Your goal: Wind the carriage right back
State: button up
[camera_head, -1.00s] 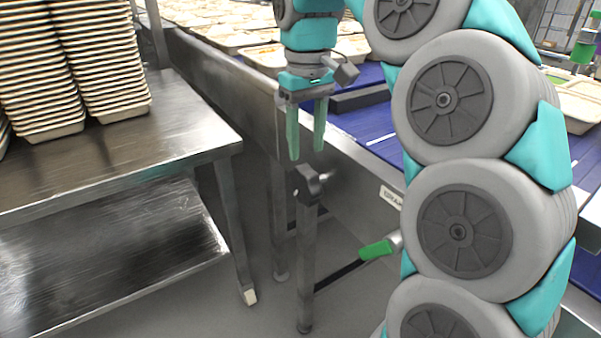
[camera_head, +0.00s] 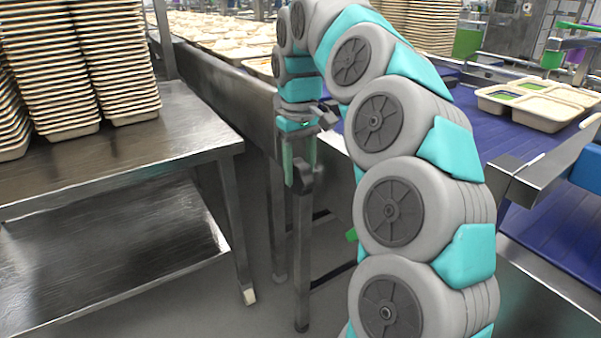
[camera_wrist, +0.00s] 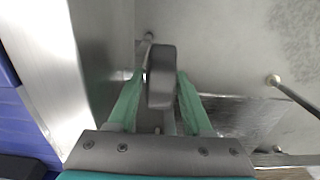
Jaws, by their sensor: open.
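My gripper (camera_head: 299,172) points down beside the conveyor's side rail, its two green fingers apart. A dark grey knob (camera_head: 306,174) on top of an upright metal post stands at the fingertips. In the wrist view the knob (camera_wrist: 160,75) shows between the open fingers of my gripper (camera_wrist: 159,82); I cannot tell whether they touch it. A green handle (camera_head: 351,235) shows only as a small patch behind my arm, low on the conveyor's side. I cannot pick out the carriage; my arm hides part of the conveyor.
A steel table (camera_head: 190,125) with stacks of trays (camera_head: 120,60) stands at the left. The blue conveyor belt (camera_head: 560,215) runs behind my arm and carries filled trays (camera_head: 545,108). A metal bracket (camera_head: 545,165) juts out at the right. Floor shows between table and conveyor.

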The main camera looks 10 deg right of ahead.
grip_shut()
jog(key=shift+f+b, duration=0.1)
jog(key=shift+b, duration=0.35)
jog(key=shift+s+d+f+t+y+b, duration=0.15)
jog(key=shift+t+y+b, duration=0.15)
jog(key=shift+t+b, duration=1.1)
jog(key=shift+b, duration=0.25)
jog(key=shift+r, duration=0.2)
grip_release()
